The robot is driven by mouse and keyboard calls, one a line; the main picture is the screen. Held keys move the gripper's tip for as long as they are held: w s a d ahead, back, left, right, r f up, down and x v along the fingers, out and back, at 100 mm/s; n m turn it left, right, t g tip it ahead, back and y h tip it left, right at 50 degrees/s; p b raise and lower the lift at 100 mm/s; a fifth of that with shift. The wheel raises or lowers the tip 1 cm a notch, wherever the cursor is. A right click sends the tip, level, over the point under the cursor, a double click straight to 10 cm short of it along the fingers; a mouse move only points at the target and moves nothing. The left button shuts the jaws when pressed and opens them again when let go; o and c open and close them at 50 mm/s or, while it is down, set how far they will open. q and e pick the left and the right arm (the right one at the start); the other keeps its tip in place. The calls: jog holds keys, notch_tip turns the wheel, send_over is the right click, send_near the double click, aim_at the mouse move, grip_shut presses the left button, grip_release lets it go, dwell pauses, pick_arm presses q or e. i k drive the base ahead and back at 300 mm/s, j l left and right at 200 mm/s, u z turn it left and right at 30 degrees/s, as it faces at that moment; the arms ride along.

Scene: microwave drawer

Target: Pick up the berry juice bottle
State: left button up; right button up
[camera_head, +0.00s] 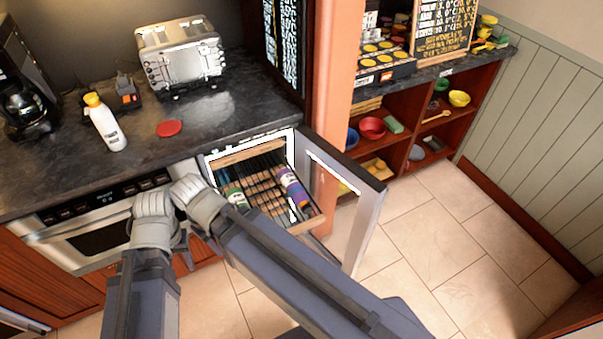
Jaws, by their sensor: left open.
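A purple bottle with a pale band (292,188), which looks like the berry juice bottle, lies tilted in the right part of the pulled-out wooden drawer (312,222). My left gripper (186,254) shows only as small dark parts beside the left arm's pale wrist joint, low in front of the oven. It is open and apart from the bottle. My right arm reaches from the lower right across the front of the drawer and hides part of it. I cannot make out the right gripper.
The appliance door (345,205) stands open right of the drawer. A green-labelled container (233,194) lies at the drawer's left. On the counter (60,172) are a white bottle with a yellow cap (105,124), a red disc (169,128) and a toaster (182,58). Floor at right is clear.

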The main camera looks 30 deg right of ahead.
aim_at(296, 195)
jog(key=k+l+u, duration=0.1)
jog(key=l, duration=0.4)
jog(key=k+l+u, duration=0.15)
jog(key=l, duration=0.3)
jog(key=k+l+u, duration=0.1)
jog(key=l, duration=0.4)
jog(key=k+l+u, duration=0.15)
jog(key=k+l, duration=0.15)
jog(key=l, duration=0.15)
jog(key=k+l+u, duration=0.1)
jog(key=l, duration=0.3)
jog(key=k+l+u, duration=0.1)
jog(key=k+l, duration=0.2)
jog(key=k+l+u, duration=0.15)
jog(key=l, duration=0.35)
jog(key=k+j+z, duration=0.1)
jog(key=j+z, duration=0.4)
jog(key=j, duration=1.25)
jog(key=k+l, duration=0.1)
jog(key=l, duration=0.9)
jog(key=k, duration=0.05)
